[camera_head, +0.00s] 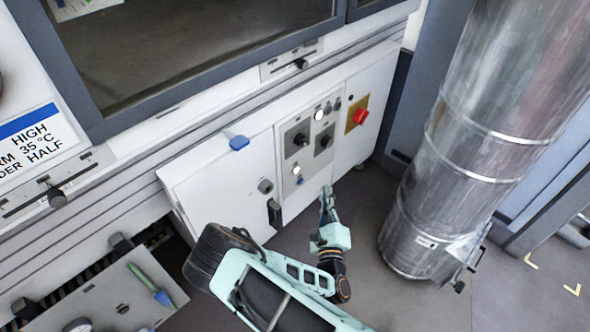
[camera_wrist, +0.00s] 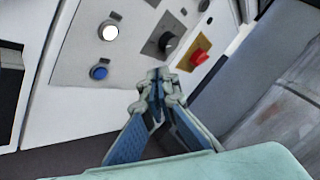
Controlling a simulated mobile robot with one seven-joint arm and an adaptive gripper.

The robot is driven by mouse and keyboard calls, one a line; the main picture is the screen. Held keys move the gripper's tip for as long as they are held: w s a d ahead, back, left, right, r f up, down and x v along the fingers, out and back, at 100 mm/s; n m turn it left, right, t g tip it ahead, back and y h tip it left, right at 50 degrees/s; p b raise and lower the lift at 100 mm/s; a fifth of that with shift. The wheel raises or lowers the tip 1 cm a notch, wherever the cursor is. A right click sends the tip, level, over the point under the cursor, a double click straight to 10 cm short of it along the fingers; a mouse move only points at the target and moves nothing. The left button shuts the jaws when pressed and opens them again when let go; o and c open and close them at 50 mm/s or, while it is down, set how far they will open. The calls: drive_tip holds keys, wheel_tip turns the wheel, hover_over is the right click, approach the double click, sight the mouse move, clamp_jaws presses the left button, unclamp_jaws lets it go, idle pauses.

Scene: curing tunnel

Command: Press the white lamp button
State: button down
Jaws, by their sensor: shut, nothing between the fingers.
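A white lamp button (camera_head: 297,169) sits just above a blue button (camera_head: 299,181) on the grey control panel. In the wrist view the white lamp button (camera_wrist: 108,31) glows at the upper left, with the blue button (camera_wrist: 98,72) below it. Another bright white round fitting (camera_head: 319,115) shows at the top of the panel in the head view. My gripper (camera_head: 327,190) is to the right of and below the white lamp button, apart from it. In the wrist view my gripper (camera_wrist: 157,80) has its fingertips together, with nothing between them.
Black rotary knobs (camera_head: 325,141) share the panel. A red button on a yellow plate (camera_head: 361,116) is to the right. A large metal duct (camera_head: 465,150) stands right of my arm. A tray (camera_head: 95,300) with a green-handled tool is at lower left.

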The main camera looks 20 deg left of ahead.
sight(296, 169)
drive_tip(key=shift+a, duration=0.1)
idle(0.3)
drive_tip(key=w+a+b, duration=0.2)
drive_tip(key=w+a, duration=0.1)
drive_tip(key=a, duration=0.5)
drive_tip(key=shift+w+b, duration=0.15)
drive_tip(key=shift+b, duration=0.15)
drive_tip(key=shift+a, duration=0.1)
idle(1.1)
drive_tip(key=shift+w+a, duration=0.15)
drive_tip(key=shift+a, duration=0.15)
drive_tip(key=shift+w+a, duration=0.2)
drive_tip(key=shift+a, duration=0.15)
idle(0.6)
drive_tip(key=shift+s+d+p, duration=0.35)
drive_tip(key=shift+d+p, duration=0.2)
drive_tip(key=shift+d, duration=0.2)
